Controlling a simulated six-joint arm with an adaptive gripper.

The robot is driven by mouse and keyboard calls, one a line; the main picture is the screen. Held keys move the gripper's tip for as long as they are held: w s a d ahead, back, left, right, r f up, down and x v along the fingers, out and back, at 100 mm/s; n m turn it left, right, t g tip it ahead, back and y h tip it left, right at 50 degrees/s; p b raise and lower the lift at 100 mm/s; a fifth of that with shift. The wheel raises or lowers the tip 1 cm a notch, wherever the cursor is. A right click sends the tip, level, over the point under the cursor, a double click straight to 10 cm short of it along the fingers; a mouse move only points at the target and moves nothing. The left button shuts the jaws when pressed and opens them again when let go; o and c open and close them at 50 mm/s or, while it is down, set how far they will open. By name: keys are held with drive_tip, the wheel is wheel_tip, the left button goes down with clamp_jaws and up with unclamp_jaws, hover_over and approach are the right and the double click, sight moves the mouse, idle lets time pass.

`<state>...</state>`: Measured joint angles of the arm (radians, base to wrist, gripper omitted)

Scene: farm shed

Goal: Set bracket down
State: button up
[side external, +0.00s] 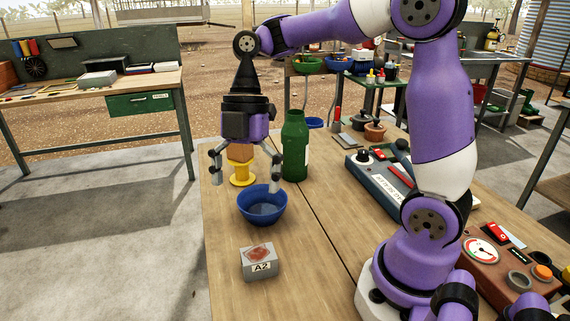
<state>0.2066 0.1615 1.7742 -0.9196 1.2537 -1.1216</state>
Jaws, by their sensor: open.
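My gripper (245,181) points down over the left part of the wooden table, its two fingers spread wide and open. An orange-brown block-like thing (240,153) shows between the fingers, just above a yellow spool-shaped piece (242,174). It appears to rest on the spool, and its top is hidden by my gripper. I cannot tell whether this is the bracket, and no other bracket is clearly visible. The fingers stand on either side, with no clear contact on the block.
A blue bowl (262,206) stands in front of the spool. A green bottle (295,145) stands close right of my gripper. A grey-blue device (385,184) lies to the right. The table's left edge is close by.

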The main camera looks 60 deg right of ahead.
drive_tip(key=s+d+m+t+h, duration=0.1)
drive_tip(key=s+m+t, duration=0.2)
drive_tip(key=m, duration=0.7)
drive_tip(key=s+d+r+m+t+h, duration=0.1)
drive_tip(key=s+d+m+t+h, duration=0.1)
drive_tip(key=m, duration=0.8)
drive_tip(key=shift+s+d+r+t, duration=0.25)
drive_tip(key=shift+s+t, duration=0.4)
drive_tip(key=shift+t, duration=0.25)
